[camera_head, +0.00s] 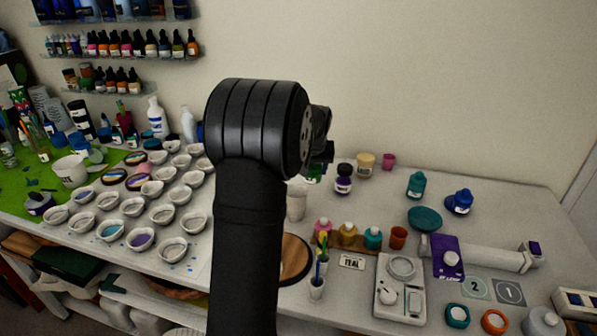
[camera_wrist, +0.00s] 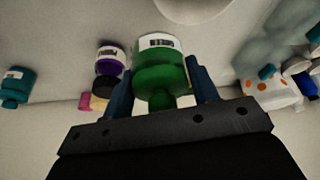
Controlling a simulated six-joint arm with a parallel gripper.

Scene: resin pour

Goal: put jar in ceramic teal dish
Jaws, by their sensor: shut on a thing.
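My gripper (camera_wrist: 160,84) has its two blue fingers shut on a green jar (camera_wrist: 162,76) with a pale label, seen upside down in the wrist view. In the head view the green jar (camera_head: 314,176) shows only a little at the back, behind my arm, which hides the gripper. I cannot tell whether the jar touches the table. The round teal dish (camera_head: 425,219) lies to the right on the white table, apart from the jar, and looks empty.
A purple-labelled jar (camera_head: 344,180) stands close beside the green jar, with a cream jar (camera_head: 366,163) and pink cup (camera_head: 389,161) beyond. A teal bottle (camera_head: 416,184) and blue bottle (camera_head: 460,202) stand near the dish. A white cup (camera_head: 297,202) is near my arm.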

